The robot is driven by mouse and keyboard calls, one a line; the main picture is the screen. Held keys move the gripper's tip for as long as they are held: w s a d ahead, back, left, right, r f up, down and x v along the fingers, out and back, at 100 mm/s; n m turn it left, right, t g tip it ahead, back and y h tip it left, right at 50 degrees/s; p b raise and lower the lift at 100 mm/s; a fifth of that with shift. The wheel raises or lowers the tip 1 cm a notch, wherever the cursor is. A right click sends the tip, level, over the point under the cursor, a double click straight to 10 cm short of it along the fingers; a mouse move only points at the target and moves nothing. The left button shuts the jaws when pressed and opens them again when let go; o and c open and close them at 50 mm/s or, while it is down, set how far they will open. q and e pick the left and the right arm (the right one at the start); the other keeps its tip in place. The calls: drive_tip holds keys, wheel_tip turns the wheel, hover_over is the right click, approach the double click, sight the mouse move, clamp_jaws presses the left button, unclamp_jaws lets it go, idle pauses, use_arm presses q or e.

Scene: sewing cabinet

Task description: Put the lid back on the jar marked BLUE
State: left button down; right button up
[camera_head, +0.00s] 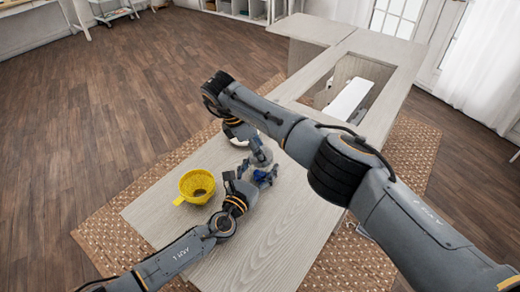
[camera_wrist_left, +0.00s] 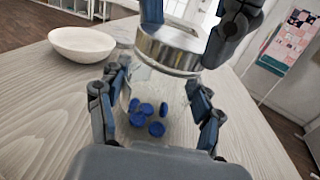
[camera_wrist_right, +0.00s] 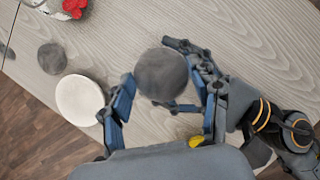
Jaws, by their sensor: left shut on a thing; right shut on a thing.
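A clear glass jar (camera_wrist_left: 150,85) with several blue buttons (camera_wrist_left: 157,128) inside stands upright on the table. No label is readable on it. My left gripper (camera_wrist_left: 160,118) is shut around the jar's sides; it also shows in the head view (camera_head: 248,182). A silver lid (camera_wrist_left: 168,46) is at the jar's mouth, level over it; I cannot tell whether it is fully seated. In the right wrist view the lid's grey round top (camera_wrist_right: 161,74) is between the fingers of my right gripper (camera_wrist_right: 168,98), which is shut on it from above.
A yellow bowl (camera_head: 188,187) stands left of the grippers on the pale wooden table (camera_head: 275,235). A white bowl (camera_wrist_left: 82,46) and a dark grey disc (camera_wrist_right: 52,57) are near the jar. A red dotted object (camera_wrist_right: 74,8) lies farther off. The table's near end is clear.

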drive_tip(key=shift+m+g, duration=0.3)
drive_tip(key=shift+m, duration=0.7)
drive_tip(key=o, duration=0.7)
drive_tip(key=shift+r, duration=2.3)
drive_tip(key=shift+c, duration=0.5)
